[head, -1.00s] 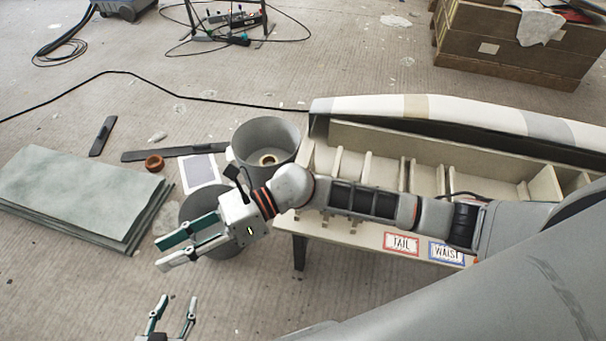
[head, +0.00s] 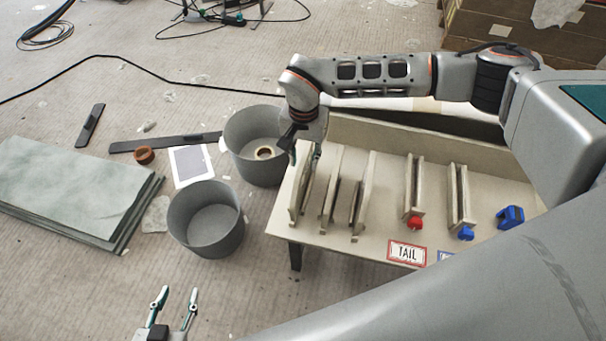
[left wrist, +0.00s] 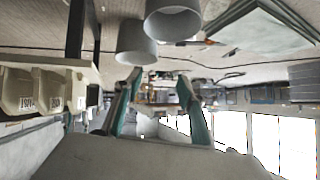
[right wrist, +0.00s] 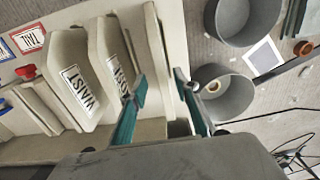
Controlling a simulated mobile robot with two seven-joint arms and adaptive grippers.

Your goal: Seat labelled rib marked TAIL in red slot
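Three pale upright ribs stand at the left end of the bench: left (head: 301,198), middle (head: 330,200) and right (head: 364,200). My right gripper (head: 306,158) is open over the left rib. In the right wrist view, its fingers (right wrist: 161,82) are on either side of that rib (right wrist: 155,35), whose label is hidden. The red slot (head: 413,190), a pair of pale walls with a red knob (head: 414,223), is empty behind the TAIL sign (head: 407,253). My left gripper (head: 172,302) is open and empty, low at the left.
A similar slot with a blue knob (head: 465,233) and a loose-looking blue piece (head: 511,217) are right of the red slot. Two grey buckets (head: 206,240) stand left of the bench (head: 300,232). Green-grey sheets (head: 70,190) lie on the floor at far left.

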